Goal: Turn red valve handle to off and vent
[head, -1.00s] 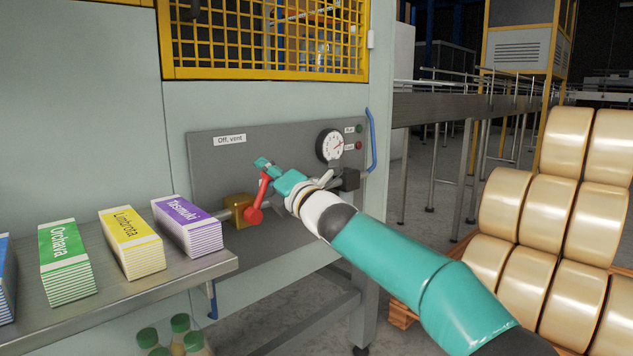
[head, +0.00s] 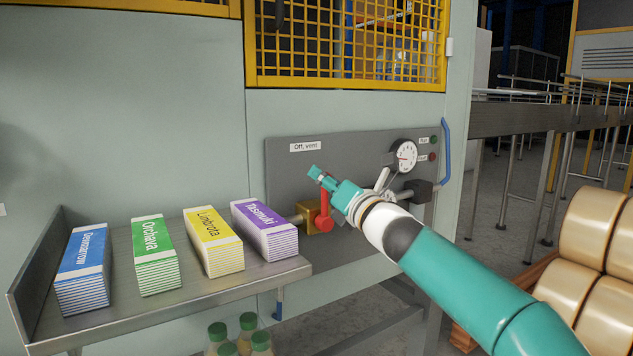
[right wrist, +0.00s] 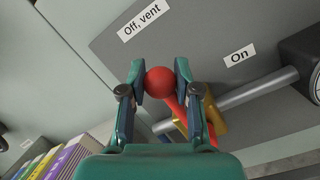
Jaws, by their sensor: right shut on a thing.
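The red valve handle (head: 324,203) stands roughly upright from its hub on a brass valve body (head: 304,214), on the grey panel (head: 285,170). My right gripper (head: 318,174) comes in from the right and is at the handle's top end. In the right wrist view, its two fingers are shut on the handle's red ball end (right wrist: 160,82). The "Off, vent" label (head: 305,147) is up and left of the handle. The "On" label (right wrist: 239,56) shows in the right wrist view, above the pipe. My left gripper is not in view.
A round gauge (head: 403,156) and small lamps (head: 433,157) are at the panel's right. A shelf (head: 190,294) with several coloured carton stacks is at the left. Green-capped bottles (head: 248,322) stand below it. Large tan rolls (head: 585,250) are at the right.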

